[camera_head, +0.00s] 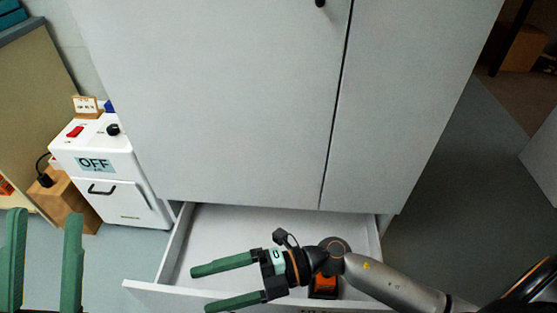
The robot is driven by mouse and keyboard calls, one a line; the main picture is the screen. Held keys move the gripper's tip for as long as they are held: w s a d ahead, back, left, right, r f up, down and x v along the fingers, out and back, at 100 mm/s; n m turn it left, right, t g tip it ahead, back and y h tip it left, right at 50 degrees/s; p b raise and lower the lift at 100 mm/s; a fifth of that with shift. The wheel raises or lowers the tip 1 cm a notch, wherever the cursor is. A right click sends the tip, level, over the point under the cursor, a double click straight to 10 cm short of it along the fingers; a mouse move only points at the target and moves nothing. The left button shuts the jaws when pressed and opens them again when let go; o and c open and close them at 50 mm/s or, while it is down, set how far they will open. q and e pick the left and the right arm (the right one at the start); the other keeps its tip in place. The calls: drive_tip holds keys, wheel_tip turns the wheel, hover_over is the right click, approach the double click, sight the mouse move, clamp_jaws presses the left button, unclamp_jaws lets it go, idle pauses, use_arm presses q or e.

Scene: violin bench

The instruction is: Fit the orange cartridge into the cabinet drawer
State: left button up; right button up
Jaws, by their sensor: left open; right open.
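The cabinet drawer (226,217) is pulled open at the foot of a tall grey cabinet. A small orange block with dark parts, seemingly the orange cartridge (323,283), shows inside the drawer's outline toward the right. My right arm partly hides it, and I cannot tell exactly how it is seated. My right gripper (200,290) is open and empty, its green fingers pointing left over the drawer, apart from the orange block. My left gripper (45,215) is open and empty at the lower left, left of the drawer, fingers pointing up in the picture.
The grey cabinet (220,100) has closed doors above the drawer. A white machine (118,175) with an OFF label and a red switch stands to the left, beside a wooden block (68,198). Open floor (440,190) lies to the right.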

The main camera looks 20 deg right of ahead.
drive_tip(key=d+r+m+t+h, duration=0.1)
drive_tip(key=d+r+m+t, duration=0.4)
drive_tip(key=r+m+t, duration=0.4)
drive_tip(key=d+r+m+t+h, duration=0.1)
drive_tip(key=d+r+m+t, duration=0.5)
drive_tip(key=r, duration=0.9)
drive_tip(key=m+t, duration=0.3)
drive_tip(key=t, duration=0.1)
drive_tip(key=shift+w+d+r, duration=0.15)
drive_tip(key=shift+d, duration=0.15)
